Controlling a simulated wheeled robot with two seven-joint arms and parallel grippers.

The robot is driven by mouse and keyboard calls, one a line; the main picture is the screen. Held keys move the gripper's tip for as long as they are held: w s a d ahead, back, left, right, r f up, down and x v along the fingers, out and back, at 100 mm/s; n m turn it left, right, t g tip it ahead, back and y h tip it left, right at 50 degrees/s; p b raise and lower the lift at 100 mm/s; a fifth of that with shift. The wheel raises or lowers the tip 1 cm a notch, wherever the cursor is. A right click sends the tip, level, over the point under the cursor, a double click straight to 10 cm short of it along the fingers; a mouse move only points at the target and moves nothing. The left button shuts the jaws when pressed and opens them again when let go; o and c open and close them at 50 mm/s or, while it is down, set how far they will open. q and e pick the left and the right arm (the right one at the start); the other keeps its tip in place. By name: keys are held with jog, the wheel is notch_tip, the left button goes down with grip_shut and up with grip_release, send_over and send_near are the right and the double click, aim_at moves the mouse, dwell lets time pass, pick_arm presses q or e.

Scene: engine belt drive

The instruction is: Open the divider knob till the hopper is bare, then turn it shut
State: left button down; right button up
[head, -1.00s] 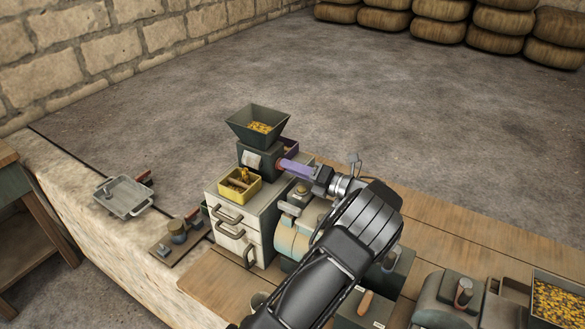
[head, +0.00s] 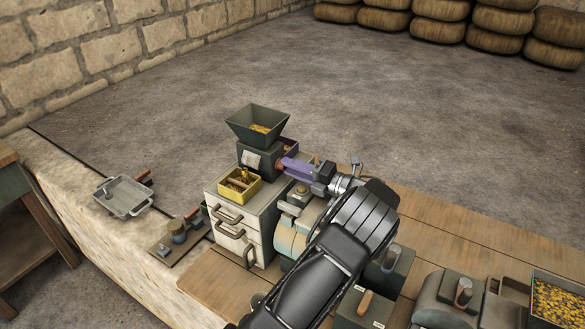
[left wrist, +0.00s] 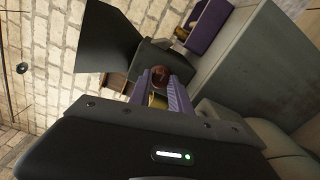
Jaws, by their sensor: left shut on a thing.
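The dark hopper (head: 240,122) sits on the divider's dark green body (head: 252,160), on top of a pale drawer cabinet. A small heap of yellow grain (head: 261,129) lies low in the hopper. The reddish-brown divider knob (left wrist: 160,74) sticks out of the body's side, between the purple fingers in the left wrist view. My left gripper (head: 284,165) is shut on the knob, and its fingers hide most of it in the head view. My right gripper is not in view.
A yellow tray (head: 228,193) with brownish and yellow contents sits in front of the divider. A purple tray (head: 292,147) stands behind it, partly hidden. The pale drawer cabinet (head: 250,227) is below. A grain-filled box (head: 536,301) stands at far right.

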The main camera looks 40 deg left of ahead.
pick_arm(q)
jog(key=c, duration=1.2)
grip_release()
jog(key=shift+d, duration=0.1)
jog(key=d, duration=0.2)
jog(key=d+b, duration=0.1)
jog(key=d, duration=0.1)
jog(key=w+d+b, duration=0.1)
jog(key=d, duration=0.1)
jog(key=shift+d, duration=0.4)
jog(key=shift+d+r, duration=0.1)
jog(key=shift+d, duration=0.3)
jog(key=shift+s, duration=0.1)
